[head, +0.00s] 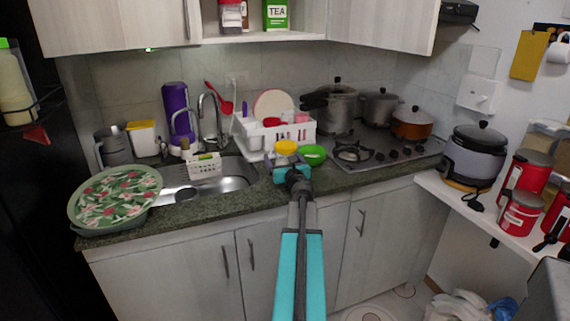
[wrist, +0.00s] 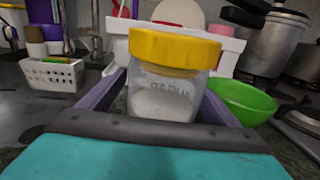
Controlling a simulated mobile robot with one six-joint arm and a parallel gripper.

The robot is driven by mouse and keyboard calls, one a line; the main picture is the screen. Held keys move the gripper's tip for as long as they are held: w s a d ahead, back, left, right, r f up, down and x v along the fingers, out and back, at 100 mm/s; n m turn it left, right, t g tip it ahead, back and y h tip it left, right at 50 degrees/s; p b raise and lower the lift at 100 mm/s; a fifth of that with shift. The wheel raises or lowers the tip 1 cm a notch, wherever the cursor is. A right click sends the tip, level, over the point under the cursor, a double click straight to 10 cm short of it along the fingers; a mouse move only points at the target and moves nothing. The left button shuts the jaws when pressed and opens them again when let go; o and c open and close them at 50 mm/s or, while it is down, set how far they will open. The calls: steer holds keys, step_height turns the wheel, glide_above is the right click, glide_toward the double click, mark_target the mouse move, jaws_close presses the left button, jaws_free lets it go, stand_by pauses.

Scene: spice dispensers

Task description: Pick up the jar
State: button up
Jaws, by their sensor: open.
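The jar (wrist: 174,75) is clear with a yellow lid and white grains inside. It stands upright on the counter by the sink; in the head view its yellow lid (head: 286,147) shows just beyond my gripper (head: 291,172). In the wrist view the open fingers of my gripper (wrist: 170,112) reach along the left and right sides of the jar, with the jar between them. I cannot tell whether either finger touches it. The jar's base is hidden behind the gripper body.
A green bowl (head: 313,154) stands close to the jar's right. A white dish rack (head: 272,133) is behind it, and the sink (head: 228,180) with a white basket (head: 204,167) is to the left. The stove (head: 385,150) with pots is to the right.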

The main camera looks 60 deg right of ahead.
steer(key=shift+s+d, duration=0.1)
steer(key=shift+c, duration=0.4)
steer(key=c, duration=1.6)
steer(key=shift+o, duration=0.2)
steer(key=shift+r, duration=0.1)
